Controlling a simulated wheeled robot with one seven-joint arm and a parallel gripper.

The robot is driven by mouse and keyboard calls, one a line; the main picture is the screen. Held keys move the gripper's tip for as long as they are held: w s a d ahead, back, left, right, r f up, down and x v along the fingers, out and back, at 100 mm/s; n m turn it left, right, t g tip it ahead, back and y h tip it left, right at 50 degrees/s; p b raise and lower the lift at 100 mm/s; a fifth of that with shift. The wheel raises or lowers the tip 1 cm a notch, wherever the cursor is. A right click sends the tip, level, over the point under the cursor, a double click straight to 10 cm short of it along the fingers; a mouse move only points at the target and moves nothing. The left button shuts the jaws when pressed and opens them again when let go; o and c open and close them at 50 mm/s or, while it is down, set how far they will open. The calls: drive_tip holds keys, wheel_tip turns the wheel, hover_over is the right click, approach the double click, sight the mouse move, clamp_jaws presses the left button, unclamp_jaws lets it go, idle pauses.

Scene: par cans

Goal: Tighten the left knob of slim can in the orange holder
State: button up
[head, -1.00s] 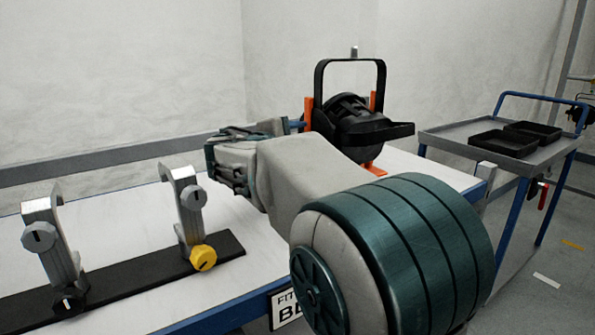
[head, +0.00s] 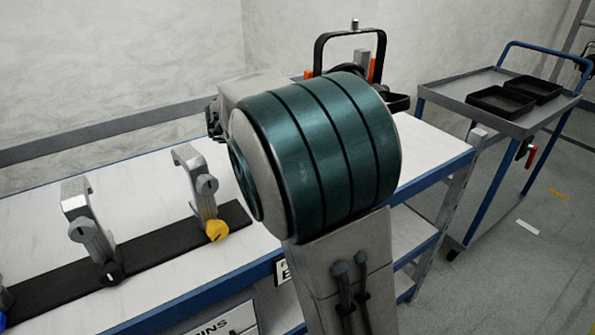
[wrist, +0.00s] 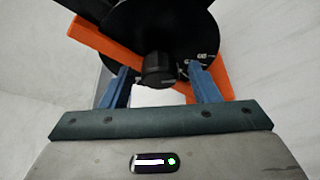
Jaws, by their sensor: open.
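The slim can's black yoke (head: 350,38) rises above the bench in the head view. Most of the can is hidden behind my arm there. Parts of the orange holder (head: 372,70) show beside it. In the wrist view the orange holder (wrist: 110,52) crosses in front of a black round part of the can (wrist: 190,22). A black knob (wrist: 158,70) points toward the camera. My gripper (wrist: 160,69) is open, with one blue finger on each side of the knob and gaps between. I cannot tell whether the fingertips reach past its face. My arm hides the gripper in the head view.
Two grey clamps, one with a yellow knob (head: 216,230), stand on a black rail (head: 165,249) at the left of the bench (head: 140,188). A cart (head: 470,112) with black trays (head: 500,102) stands at the right. A wall rail runs behind the bench.

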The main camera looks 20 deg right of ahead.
drive_tip(key=s+a+r+n+g+p, duration=0.2)
drive_tip(key=a+r+p, duration=0.1)
drive_tip(key=a+p, duration=0.25)
drive_tip(key=s+a+r+n+g+p, duration=0.1)
drive_tip(key=a+r+n+p, duration=0.2)
drive_tip(key=a, duration=0.4)
drive_tip(key=s+d+f+m+g+y+p, duration=0.25)
drive_tip(key=s+d+f+m+y, duration=0.2)
drive_tip(key=s+m+y, duration=0.35)
drive_tip(key=s+a+m+t+y+p, duration=0.1)
drive_tip(key=s+a+m+y+p, duration=0.1)
drive_tip(key=s+m, duration=0.4)
drive_tip(key=s+a+m+t+y+p, duration=0.1)
drive_tip(key=s+m, duration=0.4)
drive_tip(key=s, duration=0.6)
drive_tip(key=shift+a+r+m+y+p, duration=0.35)
drive_tip(key=shift+y+p, duration=0.45)
drive_tip(key=shift+y, duration=0.3)
